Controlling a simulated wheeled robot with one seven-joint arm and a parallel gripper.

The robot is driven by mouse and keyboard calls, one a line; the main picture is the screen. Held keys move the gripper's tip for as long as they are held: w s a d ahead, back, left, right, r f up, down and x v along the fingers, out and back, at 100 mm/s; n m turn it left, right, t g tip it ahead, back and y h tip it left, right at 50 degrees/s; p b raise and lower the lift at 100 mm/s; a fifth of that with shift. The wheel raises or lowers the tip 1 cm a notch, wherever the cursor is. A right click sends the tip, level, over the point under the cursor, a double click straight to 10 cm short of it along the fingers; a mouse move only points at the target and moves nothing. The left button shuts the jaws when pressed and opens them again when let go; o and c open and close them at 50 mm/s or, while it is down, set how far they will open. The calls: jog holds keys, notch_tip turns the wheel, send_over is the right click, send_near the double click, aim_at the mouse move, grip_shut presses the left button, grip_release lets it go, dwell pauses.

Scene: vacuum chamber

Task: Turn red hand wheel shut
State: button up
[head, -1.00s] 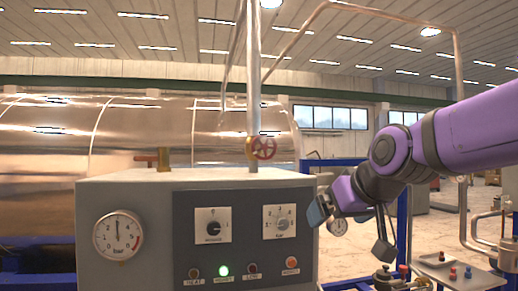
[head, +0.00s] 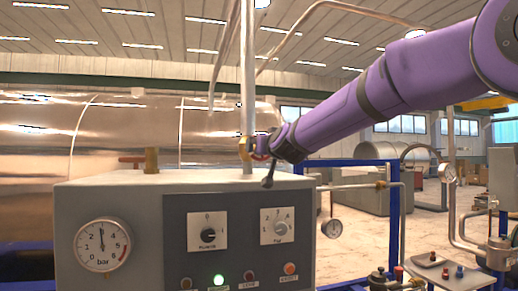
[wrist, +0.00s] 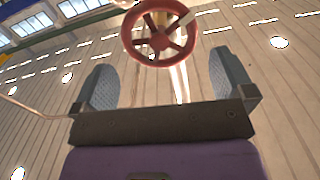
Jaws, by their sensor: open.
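The red hand wheel (wrist: 160,41) shows face-on at the top centre of the wrist view, with its spokes and hub clear. In the head view it sits on the vertical pipe above the grey control box, mostly hidden by my gripper (head: 266,146). My gripper is open and empty, its two grey-blue fingers apart in the wrist view (wrist: 165,72). The wheel lies ahead of the fingertips, in line with the gap between them. I see no contact with the rim, but cannot tell the exact distance.
The grey control box (head: 130,195) with a gauge (head: 102,245), knobs and lamps stands below the wheel. A brass valve with a red-brown handle (head: 151,160) is on its top, left of the pipe (head: 248,80). A large shiny tank (head: 50,130) fills the back left.

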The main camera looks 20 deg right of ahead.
jog(key=w, duration=0.7)
jog(key=shift+w, duration=0.3)
jog(key=shift+c, duration=0.5)
jog(key=c, duration=0.4)
